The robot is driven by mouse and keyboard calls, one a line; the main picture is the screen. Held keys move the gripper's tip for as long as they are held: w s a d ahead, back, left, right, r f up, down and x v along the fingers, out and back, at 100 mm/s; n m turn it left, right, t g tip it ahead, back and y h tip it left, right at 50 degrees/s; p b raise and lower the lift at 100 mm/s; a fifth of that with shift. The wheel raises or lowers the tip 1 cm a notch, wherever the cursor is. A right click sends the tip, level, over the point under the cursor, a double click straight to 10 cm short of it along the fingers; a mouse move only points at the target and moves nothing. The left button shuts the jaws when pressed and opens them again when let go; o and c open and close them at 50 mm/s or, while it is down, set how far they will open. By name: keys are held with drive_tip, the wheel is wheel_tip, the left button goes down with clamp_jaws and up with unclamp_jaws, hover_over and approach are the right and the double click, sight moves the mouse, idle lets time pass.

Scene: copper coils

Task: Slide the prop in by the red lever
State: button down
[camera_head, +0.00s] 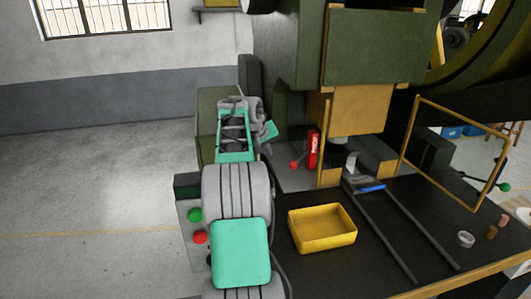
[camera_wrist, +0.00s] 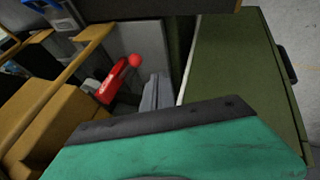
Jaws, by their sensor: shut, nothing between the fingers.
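The red lever (camera_head: 312,149) is an upright red piece with a ball knob (camera_head: 294,165) pointing left, beside the yellow post under the press. In the wrist view the red lever (camera_wrist: 106,86) lies left of centre, its ball knob (camera_wrist: 135,60) at the upper right end. My gripper (camera_wrist: 156,92) shows as grey fingers, shut and empty, just right of the lever in the picture; a gap shows between them. In the head view my arm hides the fingers. I cannot make out a prop separate from the red piece.
Yellow guard frames (camera_head: 325,140) stand near the lever. A yellow tray (camera_head: 322,243) sits on the dark table, left of two rails (camera_head: 405,235) with a blue-fronted piece (camera_head: 371,187) at their far end. A green panel (camera_wrist: 240,75) stands right of my gripper. The floor at left is clear.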

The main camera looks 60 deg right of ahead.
drive_tip(key=s+d+f, duration=0.2)
drive_tip(key=d+f, duration=0.7)
drive_tip(key=shift+s+d, duration=0.15)
drive_tip(key=shift+r, duration=0.1)
